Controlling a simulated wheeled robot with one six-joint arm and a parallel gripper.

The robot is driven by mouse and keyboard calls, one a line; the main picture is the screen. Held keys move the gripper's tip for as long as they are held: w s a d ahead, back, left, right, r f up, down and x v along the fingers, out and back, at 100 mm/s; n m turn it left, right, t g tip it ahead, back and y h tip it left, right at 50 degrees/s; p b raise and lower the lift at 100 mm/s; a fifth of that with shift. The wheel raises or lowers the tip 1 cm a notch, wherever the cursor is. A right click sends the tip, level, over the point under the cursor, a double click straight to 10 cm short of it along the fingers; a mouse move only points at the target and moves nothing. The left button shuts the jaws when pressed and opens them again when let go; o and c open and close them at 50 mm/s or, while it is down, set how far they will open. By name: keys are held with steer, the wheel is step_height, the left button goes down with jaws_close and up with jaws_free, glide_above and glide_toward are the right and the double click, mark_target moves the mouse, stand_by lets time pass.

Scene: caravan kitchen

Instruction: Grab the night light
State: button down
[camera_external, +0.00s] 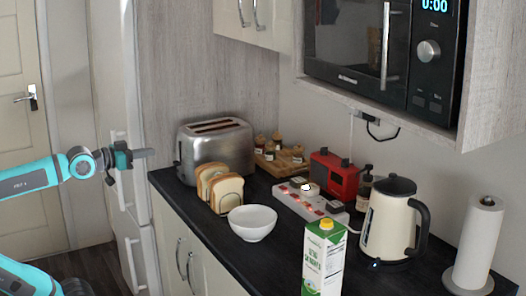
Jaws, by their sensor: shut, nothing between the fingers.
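My gripper (145,153) is at the left, held in the air in front of the tall white cabinet or fridge. It is shut and empty, and points right toward the counter. A small object with a round white top (307,187), which looks like the night light, sits on the white power strip (285,202) on the dark counter. It is too small to be sure. My gripper is well apart from it, up and to the left.
A red box (334,175) and a kettle (391,220) stand behind and right. A microwave (385,50) hangs above.

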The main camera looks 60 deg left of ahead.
steer(key=c, duration=1.1)
jaws_free()
steer(key=w+d+r+g, duration=0.2)
steer(key=w+r+g, duration=0.15)
steer(key=w, duration=0.45)
steer(key=g, duration=1)
glide_above(312, 188)
steer(key=s, duration=0.3)
steer(key=shift+t, duration=0.25)
steer(key=f, duration=1.2)
steer(key=shift+w+a+f, duration=0.15)
steer(key=shift+w+a, duration=0.05)
steer(key=shift+a, duration=0.05)
steer(key=shift+x, duration=2.5)
